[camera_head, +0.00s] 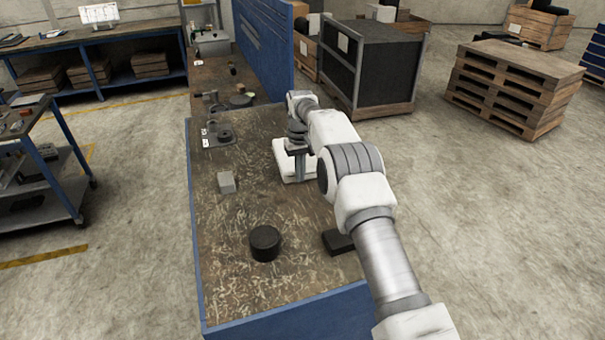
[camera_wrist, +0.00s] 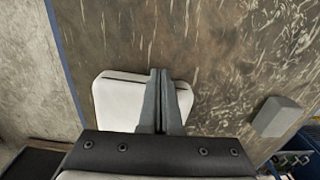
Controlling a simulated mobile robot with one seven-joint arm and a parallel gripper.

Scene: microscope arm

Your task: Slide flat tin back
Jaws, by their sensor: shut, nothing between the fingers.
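A white, flat, rounded box (camera_head: 284,160), which looks like the flat tin, lies on the worn brown bench top near its right edge. It also shows in the wrist view (camera_wrist: 115,101), partly hidden behind my fingers and the gripper body. My gripper (camera_head: 298,178) points down at the white box, with its fingers together and nothing between them. In the wrist view the fingertips (camera_wrist: 160,71) overlap the box's edge on the upper side. I cannot tell whether they touch it.
A grey block (camera_head: 227,182) stands to the left. A black round tin (camera_head: 265,243) and a dark flat box (camera_head: 338,241) are nearer on the bench. A small dark fixture (camera_head: 217,136) stands farther back left. The bench middle is mostly clear. A blue panel (camera_head: 264,45) rises at the back.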

